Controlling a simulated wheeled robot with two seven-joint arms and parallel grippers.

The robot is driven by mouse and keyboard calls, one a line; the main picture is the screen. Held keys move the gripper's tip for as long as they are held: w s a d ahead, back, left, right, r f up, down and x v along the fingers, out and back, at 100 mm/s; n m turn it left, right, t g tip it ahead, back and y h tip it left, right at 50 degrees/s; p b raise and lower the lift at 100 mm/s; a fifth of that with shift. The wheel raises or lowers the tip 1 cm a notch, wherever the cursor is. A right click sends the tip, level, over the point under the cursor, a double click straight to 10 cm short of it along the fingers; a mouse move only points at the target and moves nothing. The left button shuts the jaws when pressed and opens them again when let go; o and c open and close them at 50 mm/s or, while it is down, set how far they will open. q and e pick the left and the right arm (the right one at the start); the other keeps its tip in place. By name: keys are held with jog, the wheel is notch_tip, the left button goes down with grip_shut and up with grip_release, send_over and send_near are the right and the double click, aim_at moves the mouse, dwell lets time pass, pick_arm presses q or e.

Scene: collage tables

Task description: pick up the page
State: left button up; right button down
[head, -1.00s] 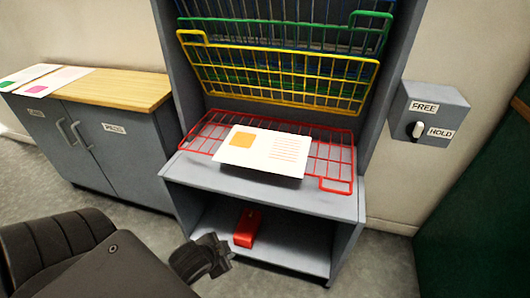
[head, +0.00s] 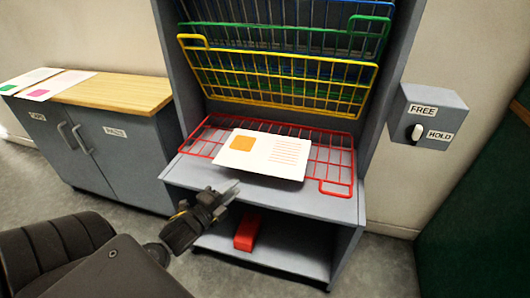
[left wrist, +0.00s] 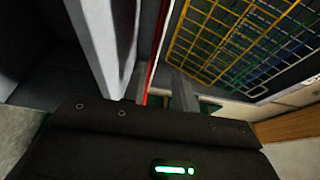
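The page (head: 262,154) is a white sheet with an orange square and thin red lines. In the head view it lies on the red wire rack (head: 335,162), and its near edge reaches over the grey shelf. My left gripper (head: 232,188) is in front of the shelf's front edge, below and left of the page, apart from it. In the left wrist view its two fingers (left wrist: 162,90) are spread with a gap between them. A thin red edge shows beyond that gap; I cannot tell the page there. My right gripper is in neither view.
Yellow (head: 275,80), green and blue wire racks are tilted up above the red one. A red block (head: 247,232) sits on the lower shelf. A FREE/HOLD switch box (head: 431,116) is at right. Other sheets lie on the wooden-topped cabinet (head: 118,91) at left.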

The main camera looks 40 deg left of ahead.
pick_arm(q)
jog(key=shift+w, duration=2.15)
jog(key=w, duration=0.3)
jog(key=shift+w+a+b, duration=0.1)
jog(key=shift+w+b, duration=0.25)
jog(key=shift+w, duration=0.3)
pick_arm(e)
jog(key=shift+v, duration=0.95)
pick_arm(q)
grip_shut()
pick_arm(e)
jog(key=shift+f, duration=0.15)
